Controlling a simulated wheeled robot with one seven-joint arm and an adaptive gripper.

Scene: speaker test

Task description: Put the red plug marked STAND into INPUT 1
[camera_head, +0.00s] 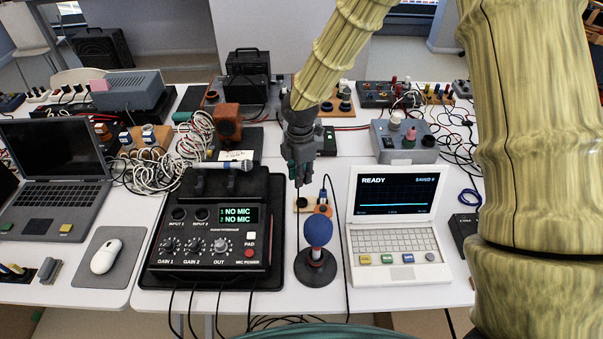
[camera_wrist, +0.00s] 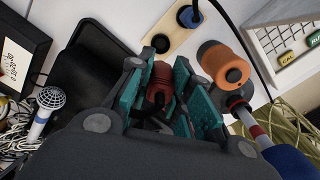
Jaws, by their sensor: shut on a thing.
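My gripper (camera_head: 301,178) hangs above the table, behind the wooden holder and right of the mixer box. In the wrist view its teal-padded fingers (camera_wrist: 167,95) are shut on the red plug (camera_wrist: 159,80); any STAND marking is not readable. The plug cannot be made out in the head view. The black mixer box (camera_head: 217,228) has two round empty sockets side by side, the left (camera_head: 179,213) and the right (camera_head: 202,213).
The wooden holder (camera_wrist: 169,34) has a dark hole and a blue plug (camera_wrist: 191,14). A blue-topped microphone stand (camera_head: 318,232) stands before it. A white laptop (camera_head: 396,235) reads READY. White cables crowd the left.

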